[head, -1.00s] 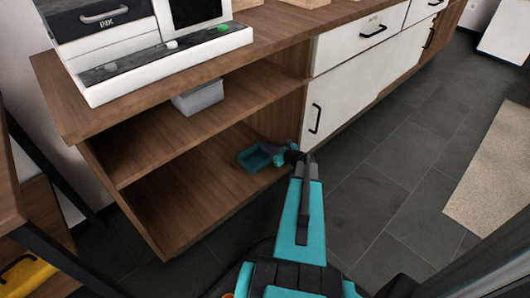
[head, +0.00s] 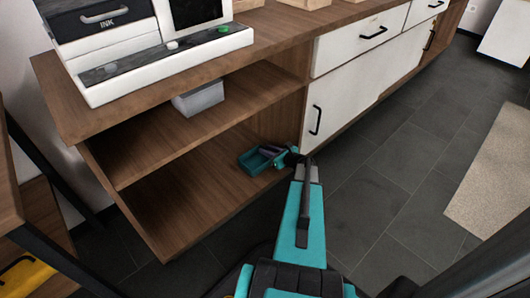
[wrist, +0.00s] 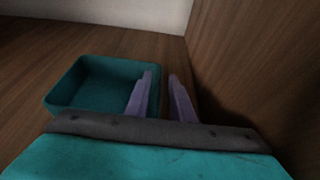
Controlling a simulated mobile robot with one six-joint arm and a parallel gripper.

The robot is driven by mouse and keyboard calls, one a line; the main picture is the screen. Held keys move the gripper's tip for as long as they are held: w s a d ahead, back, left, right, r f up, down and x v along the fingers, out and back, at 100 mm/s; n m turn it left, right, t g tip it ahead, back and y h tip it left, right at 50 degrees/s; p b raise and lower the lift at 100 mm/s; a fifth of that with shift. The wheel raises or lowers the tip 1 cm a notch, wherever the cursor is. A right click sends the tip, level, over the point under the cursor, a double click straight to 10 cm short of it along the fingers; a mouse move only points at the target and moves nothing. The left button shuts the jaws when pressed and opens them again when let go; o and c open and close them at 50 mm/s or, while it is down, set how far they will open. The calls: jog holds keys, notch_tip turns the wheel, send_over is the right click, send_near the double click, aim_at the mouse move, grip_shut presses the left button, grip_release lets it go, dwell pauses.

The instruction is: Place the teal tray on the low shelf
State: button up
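The teal tray (head: 251,163) sits on the low shelf (head: 185,205), the bottom board of the open cabinet, near its right wall. It looks flat and empty. In the wrist view the tray (wrist: 85,92) is at left on the wooden board. My gripper (head: 268,151) is at the tray's right side. In the wrist view its two purple fingers (wrist: 160,97) stand apart with a gap between them. The left finger overlaps the tray's right wall in the picture; I cannot tell whether it touches.
A grey box (head: 199,98) stands on the middle shelf (head: 145,150) above. The cabinet's right wall (wrist: 245,65) is close to my gripper's right side. White doors (head: 345,98) adjoin to the right. The low shelf's left part is clear.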

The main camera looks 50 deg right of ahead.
jog(key=shift+s+r, duration=0.25)
jog(key=shift+r, duration=0.05)
jog(key=p+v, duration=0.4)
jog(key=v, duration=0.7)
jog(key=shift+s, duration=0.25)
